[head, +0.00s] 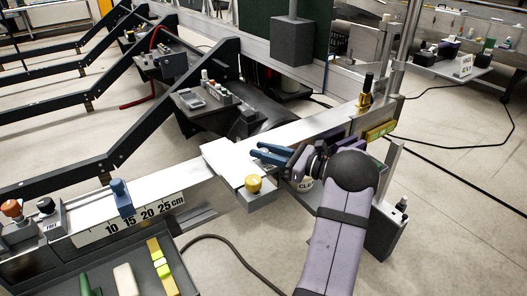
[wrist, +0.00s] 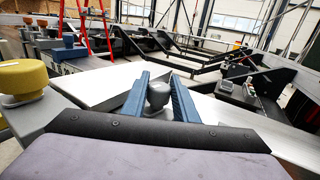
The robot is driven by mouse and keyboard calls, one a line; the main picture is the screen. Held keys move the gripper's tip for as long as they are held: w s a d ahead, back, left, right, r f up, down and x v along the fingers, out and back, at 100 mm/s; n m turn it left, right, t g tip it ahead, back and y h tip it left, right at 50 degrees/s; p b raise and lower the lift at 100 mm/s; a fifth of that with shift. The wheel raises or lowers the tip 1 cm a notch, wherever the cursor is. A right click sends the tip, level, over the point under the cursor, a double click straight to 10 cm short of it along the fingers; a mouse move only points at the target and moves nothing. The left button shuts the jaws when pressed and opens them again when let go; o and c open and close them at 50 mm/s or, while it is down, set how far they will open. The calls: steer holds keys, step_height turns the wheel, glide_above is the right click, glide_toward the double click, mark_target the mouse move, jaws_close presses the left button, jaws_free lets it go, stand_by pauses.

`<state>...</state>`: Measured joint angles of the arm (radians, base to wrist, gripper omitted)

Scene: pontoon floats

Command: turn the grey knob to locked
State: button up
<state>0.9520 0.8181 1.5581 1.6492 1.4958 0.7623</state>
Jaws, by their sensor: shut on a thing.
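The grey knob (wrist: 158,95) stands between the two blue fingers of my gripper (wrist: 160,80) in the wrist view, and the fingers are shut on it. It is a small rounded knob with a flat top. In the head view my gripper (head: 258,152) reaches in from the right, low over the pale beam, and the grey knob cannot be made out there. No lock marking by the knob is readable, so I cannot tell its setting.
A yellow knob (head: 253,184) stands close by on the plate's near corner; it also shows in the wrist view (wrist: 22,80). A blue clamp (head: 121,195) sits on the scaled rail to the left. A brass-based black knob (head: 366,92) stands behind my arm.

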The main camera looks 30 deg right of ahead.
steer(key=shift+h, duration=0.3)
steer(key=shift+m+t+h+b, duration=0.55)
steer(key=shift+m+t+h, duration=0.25)
steer(key=shift+m+h, duration=0.8)
steer(key=o, duration=1.1)
steer(key=shift+c, duration=0.2)
steer(key=shift+s+d, duration=0.15)
steer(key=shift+s, duration=0.3)
steer(key=b+v, duration=0.2)
steer(key=v, duration=0.4)
steer(key=shift+s, duration=0.2)
